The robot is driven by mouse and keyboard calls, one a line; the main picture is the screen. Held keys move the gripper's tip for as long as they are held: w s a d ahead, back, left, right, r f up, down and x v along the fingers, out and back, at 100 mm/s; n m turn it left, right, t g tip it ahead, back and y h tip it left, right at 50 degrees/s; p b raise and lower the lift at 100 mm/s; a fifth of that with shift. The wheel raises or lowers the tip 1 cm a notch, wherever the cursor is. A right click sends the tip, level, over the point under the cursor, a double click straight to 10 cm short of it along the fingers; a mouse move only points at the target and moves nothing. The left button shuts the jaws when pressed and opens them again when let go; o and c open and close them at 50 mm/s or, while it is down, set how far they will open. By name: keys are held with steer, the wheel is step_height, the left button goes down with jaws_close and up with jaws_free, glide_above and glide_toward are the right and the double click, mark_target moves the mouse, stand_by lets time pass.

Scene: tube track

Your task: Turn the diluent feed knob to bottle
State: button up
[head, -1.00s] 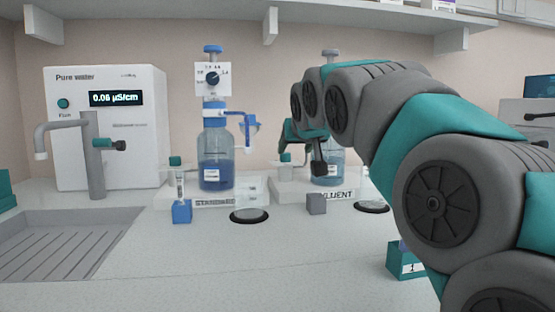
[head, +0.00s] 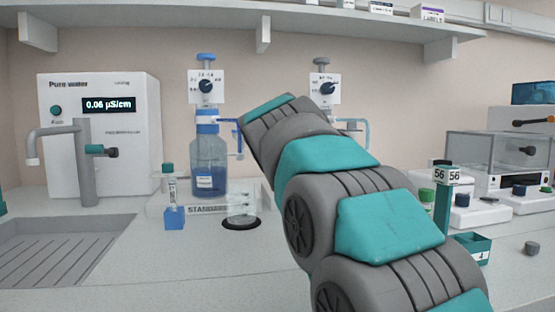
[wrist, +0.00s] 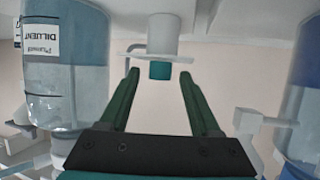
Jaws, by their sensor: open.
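The diluent dispenser's feed knob (head: 323,90) is a dark round knob on a white plate in the head view, above and beyond my arm. Its markings are too small to read. The diluent bottle (wrist: 62,75) shows upside down at the left of the wrist view, with its DILUENT label; in the head view my arm hides it. My gripper (wrist: 162,80) is open and empty in the wrist view, its two green fingers apart. In the head view it is hidden behind my arm. No knob shows in the wrist view.
A similar STANDARD dispenser has a blue bottle (head: 208,168) and its own knob (head: 206,86). A white part with a teal end (wrist: 160,68) lies beyond my fingertips. A glass beaker (head: 241,206) stands nearby. A sink (head: 65,250) and pure water unit (head: 105,135) are left.

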steer(key=shift+w, duration=0.25)
steer(key=shift+c, duration=0.4)
jaws_close()
